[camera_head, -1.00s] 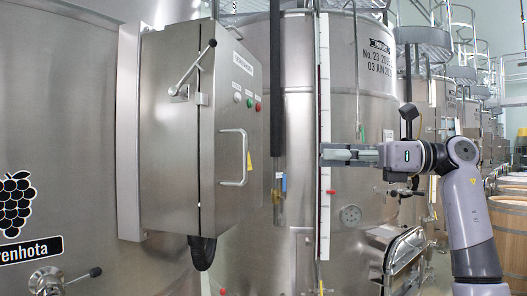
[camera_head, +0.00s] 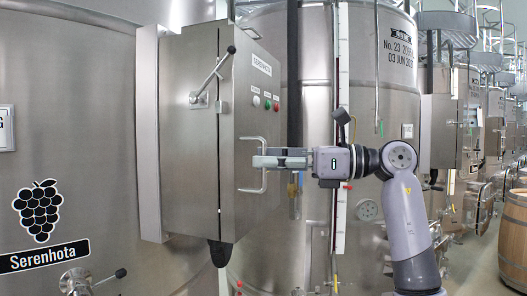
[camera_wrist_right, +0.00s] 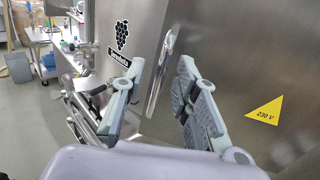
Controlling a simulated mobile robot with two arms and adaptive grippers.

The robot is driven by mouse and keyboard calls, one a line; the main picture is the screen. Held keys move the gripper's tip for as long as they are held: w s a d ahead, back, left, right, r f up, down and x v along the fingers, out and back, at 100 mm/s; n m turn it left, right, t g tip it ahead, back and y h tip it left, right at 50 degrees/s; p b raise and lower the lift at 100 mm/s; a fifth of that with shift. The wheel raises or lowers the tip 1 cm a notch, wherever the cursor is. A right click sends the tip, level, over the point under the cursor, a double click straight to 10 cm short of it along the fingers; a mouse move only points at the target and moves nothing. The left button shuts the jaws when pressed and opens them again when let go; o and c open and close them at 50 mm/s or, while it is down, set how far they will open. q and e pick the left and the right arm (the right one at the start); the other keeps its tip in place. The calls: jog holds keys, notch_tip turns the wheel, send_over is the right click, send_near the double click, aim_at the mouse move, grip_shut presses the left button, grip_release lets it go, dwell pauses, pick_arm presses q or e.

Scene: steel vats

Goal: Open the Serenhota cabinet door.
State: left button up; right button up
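The Serenhota cabinet (camera_head: 180,130) is a steel box on a large vat, and its door looks shut. The door's right-hand face (camera_head: 255,205) bears a nameplate, small buttons and a vertical bar handle (camera_head: 265,178). My right gripper (camera_head: 262,157) is at that handle in the head view, reaching in from the right. In the right wrist view the gripper (camera_wrist_right: 155,105) is open, and the handle (camera_wrist_right: 160,75) shows between its two spread fingers. I cannot tell whether a finger touches it. My left gripper is out of view.
A lever (camera_head: 213,76) sits on the cabinet's left face. The vat (camera_head: 60,130) behind carries a grape logo and a valve (camera_head: 85,280). Another vat (camera_head: 385,100) stands behind my right arm. A yellow 230 V sign (camera_wrist_right: 264,112) is on the steel in the wrist view.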

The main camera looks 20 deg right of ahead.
jog(key=shift+w+a, duration=0.25)
jog(key=shift+a, duration=0.3)
jog(key=shift+c, duration=0.5)
grip_shut()
